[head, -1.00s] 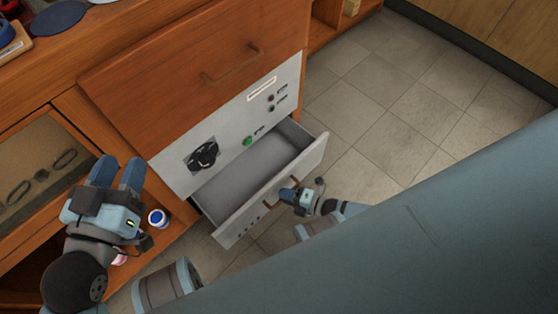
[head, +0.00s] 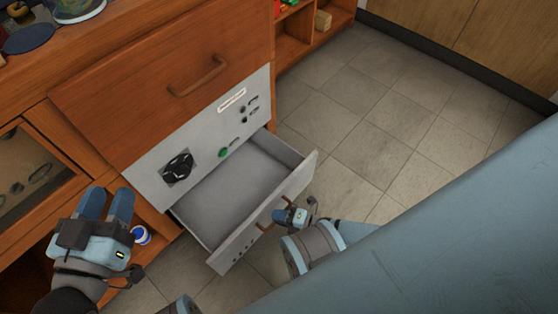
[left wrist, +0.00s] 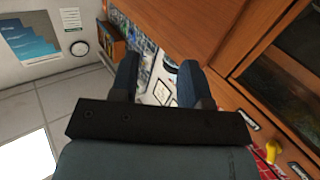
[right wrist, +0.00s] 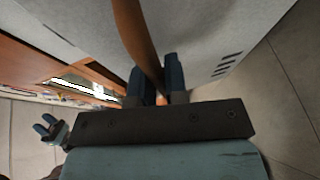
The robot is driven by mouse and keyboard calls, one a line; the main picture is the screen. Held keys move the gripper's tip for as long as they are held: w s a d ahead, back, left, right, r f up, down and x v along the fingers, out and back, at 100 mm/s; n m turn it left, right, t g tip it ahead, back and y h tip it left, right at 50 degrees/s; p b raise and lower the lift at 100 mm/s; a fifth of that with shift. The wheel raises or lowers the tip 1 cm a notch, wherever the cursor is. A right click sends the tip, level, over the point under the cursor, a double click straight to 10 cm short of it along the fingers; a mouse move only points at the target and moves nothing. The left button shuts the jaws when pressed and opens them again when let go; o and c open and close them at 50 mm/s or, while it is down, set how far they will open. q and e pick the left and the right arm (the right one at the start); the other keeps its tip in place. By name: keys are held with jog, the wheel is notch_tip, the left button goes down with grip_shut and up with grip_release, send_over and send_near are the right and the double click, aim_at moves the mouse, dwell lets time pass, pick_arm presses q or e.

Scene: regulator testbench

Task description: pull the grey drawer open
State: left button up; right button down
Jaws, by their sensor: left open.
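The grey drawer (head: 237,243) is pulled well out of the wooden cabinet, and its empty inside shows in the head view. Its brown handle (right wrist: 140,40) runs between the fingers of my right gripper (right wrist: 156,85) in the right wrist view. In the head view my right gripper (head: 290,214) is at the drawer front, and the fingers look closed on the handle, part of which they hide. My left gripper (head: 106,204) is open and empty, left of the drawer; its spread fingers also show in the left wrist view (left wrist: 158,82).
Above the drawer are a grey panel with a black knob (head: 178,167) and a green button (head: 224,152), then a closed wooden drawer (head: 150,100). A blue-and-white round container (head: 141,235) sits beside my left gripper. Tiled floor (head: 370,140) is clear on the right.

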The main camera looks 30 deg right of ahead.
jog(key=c, duration=1.2)
grip_release()
pick_arm(q)
jog(key=shift+s+f, duration=0.1)
jog(key=shift+f, duration=0.05)
pick_arm(e)
jog(key=shift+o, duration=0.2)
pick_arm(q)
jog(key=p, duration=0.1)
jog(key=s+r+n+p, duration=0.1)
jog(key=r+p, duration=0.1)
jog(key=p, duration=0.1)
jog(key=shift+s+d+r+n, duration=0.15)
jog(key=shift+d+r+n, duration=0.15)
jog(key=shift+n, duration=0.1)
pick_arm(e)
jog(key=v, duration=1.4)
jog(key=shift+w+r, duration=0.1)
